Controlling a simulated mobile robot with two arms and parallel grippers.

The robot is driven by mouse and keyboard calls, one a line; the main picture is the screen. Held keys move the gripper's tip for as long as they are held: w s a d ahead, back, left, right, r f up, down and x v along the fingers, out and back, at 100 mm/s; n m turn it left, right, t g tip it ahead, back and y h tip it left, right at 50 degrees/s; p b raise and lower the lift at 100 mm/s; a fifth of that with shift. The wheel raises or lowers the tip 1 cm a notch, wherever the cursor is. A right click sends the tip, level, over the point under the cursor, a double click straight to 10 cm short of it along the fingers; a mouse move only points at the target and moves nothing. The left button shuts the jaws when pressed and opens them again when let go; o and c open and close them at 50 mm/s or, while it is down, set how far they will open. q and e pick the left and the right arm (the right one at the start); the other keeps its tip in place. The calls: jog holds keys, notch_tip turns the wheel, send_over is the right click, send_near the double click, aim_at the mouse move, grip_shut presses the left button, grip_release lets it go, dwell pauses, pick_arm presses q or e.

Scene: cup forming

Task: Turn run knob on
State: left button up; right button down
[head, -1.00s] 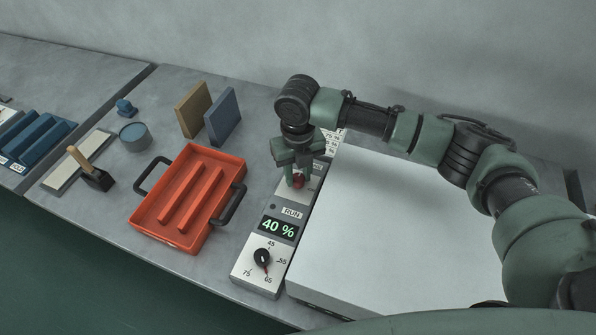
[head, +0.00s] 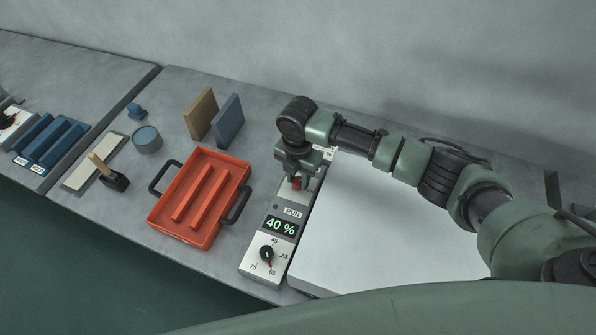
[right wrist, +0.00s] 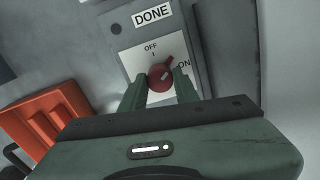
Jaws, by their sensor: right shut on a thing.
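The red run knob (right wrist: 160,78) sits on a white plate marked OFF and ON in the right wrist view. Its raised bar slants up and right, between the two marks. My right gripper (right wrist: 160,90) has its green fingers on either side of the knob and is shut on it. In the head view the right gripper (head: 296,180) points down onto the knob (head: 296,184), which is partly hidden. The grey control panel (head: 252,266) shows a RUN label, a dark lamp beside it and a green 40 % display (head: 281,226). My left gripper is out of view.
An orange tray (head: 240,165) with black handles stands left of the panel. A large white-topped box (head: 390,230) is close on the right. A black dial (head: 267,253) is at the panel's near end. Two upright blocks (head: 227,120) stand behind the tray.

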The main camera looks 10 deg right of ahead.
aim_at(298, 180)
jog(key=m, duration=0.1)
jog(key=m+p, duration=0.2)
jog(key=shift+w+r+m, duration=0.1)
jog(key=shift+r+m, duration=0.15)
jog(key=shift+m, duration=0.15)
jog(key=shift+f+m+p, duration=0.1)
jog(key=shift+m+p, duration=1.1)
jog(key=shift+m, duration=0.5)
jog(key=shift+w, duration=0.1)
jog(key=c, duration=1.1)
grip_release()
jog(key=shift+f, duration=0.1)
jog(key=shift+o, duration=0.2)
notch_tip(298, 180, up, 7)
jog(key=shift+f+b, duration=0.15)
jog(key=shift+b, duration=0.65)
jog(key=shift+d+r, duration=0.1)
jog(key=shift+r, duration=0.5)
